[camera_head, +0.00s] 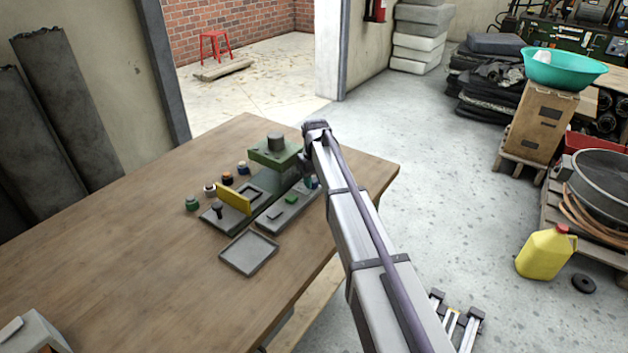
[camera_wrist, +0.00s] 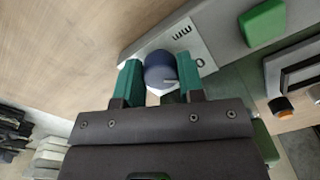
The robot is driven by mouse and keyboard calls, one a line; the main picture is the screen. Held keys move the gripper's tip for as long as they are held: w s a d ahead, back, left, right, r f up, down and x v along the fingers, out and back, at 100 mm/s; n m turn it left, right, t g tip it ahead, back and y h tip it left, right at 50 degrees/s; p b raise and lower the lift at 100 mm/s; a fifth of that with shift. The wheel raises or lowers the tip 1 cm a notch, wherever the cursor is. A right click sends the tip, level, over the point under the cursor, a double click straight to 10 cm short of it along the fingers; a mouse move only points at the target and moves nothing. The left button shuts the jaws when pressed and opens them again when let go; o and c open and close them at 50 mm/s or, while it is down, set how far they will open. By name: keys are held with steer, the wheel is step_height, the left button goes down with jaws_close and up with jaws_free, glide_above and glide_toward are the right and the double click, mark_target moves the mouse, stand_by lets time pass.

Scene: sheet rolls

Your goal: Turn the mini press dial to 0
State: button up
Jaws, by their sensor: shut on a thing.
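The mini press (camera_head: 272,157) stands on the wooden table with a green head and a grey cylinder on top. Its grey control panel (camera_head: 270,222) carries a green button (camera_head: 291,199), which also shows in the wrist view (camera_wrist: 264,22). In the wrist view the dial (camera_wrist: 159,68) is a dark blue round knob with a pale pointer line near its lower right edge. My gripper (camera_wrist: 160,78) has its green fingers on both sides of the dial, shut on it.
A yellow plate (camera_head: 234,200) stands upright on the press base. Several small coloured-top pots, including a green one (camera_head: 192,203), line its left side. An empty grey tray (camera_head: 249,253) lies in front. The table's left and near parts are mostly clear.

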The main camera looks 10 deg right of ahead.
mark_target(315, 180)
stand_by(0.4)
steer(key=o, duration=0.9)
step_height(315, 180, up, 11)
steer(key=p, duration=1)
steer(key=shift+d+f+p, duration=0.1)
steer(key=shift+d+p, duration=0.05)
steer(key=shift+p, duration=0.25)
